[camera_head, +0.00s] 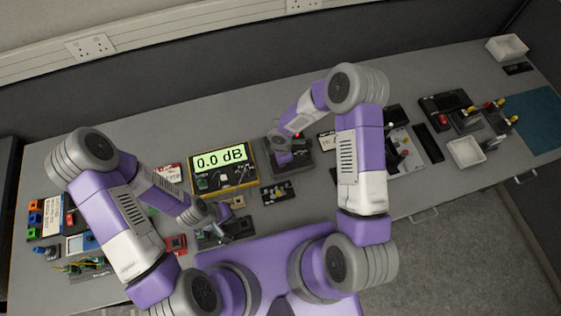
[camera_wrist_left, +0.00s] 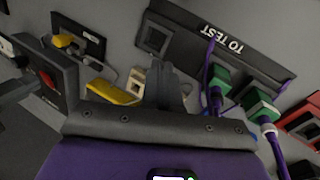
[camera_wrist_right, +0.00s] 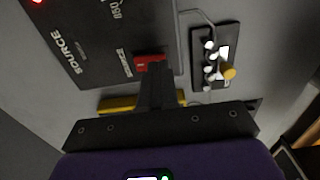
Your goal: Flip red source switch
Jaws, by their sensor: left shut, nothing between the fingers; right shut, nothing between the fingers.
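The source is a dark box (camera_wrist_right: 105,40) marked SOURCE in the right wrist view, with a lit red light (camera_wrist_right: 38,1) near its far end. Its red switch (camera_wrist_right: 148,62) sits by one edge, partly hidden behind the fingertips of my right gripper (camera_wrist_right: 156,70). That gripper is shut and empty, over the switch; contact cannot be told. In the head view the source box (camera_head: 297,163) is at the middle, partly covered by my right gripper. My left gripper (camera_wrist_left: 168,72) is shut and empty above the bench, between the TO TEST box (camera_wrist_left: 235,50) and a dark box with a red part.
A yellow meter (camera_head: 224,166) reading 0.0 dB stands left of the source. Green connectors (camera_wrist_left: 215,80) with purple cables lie near my left gripper. A small black panel with knobs (camera_wrist_right: 213,58) is beside the source.

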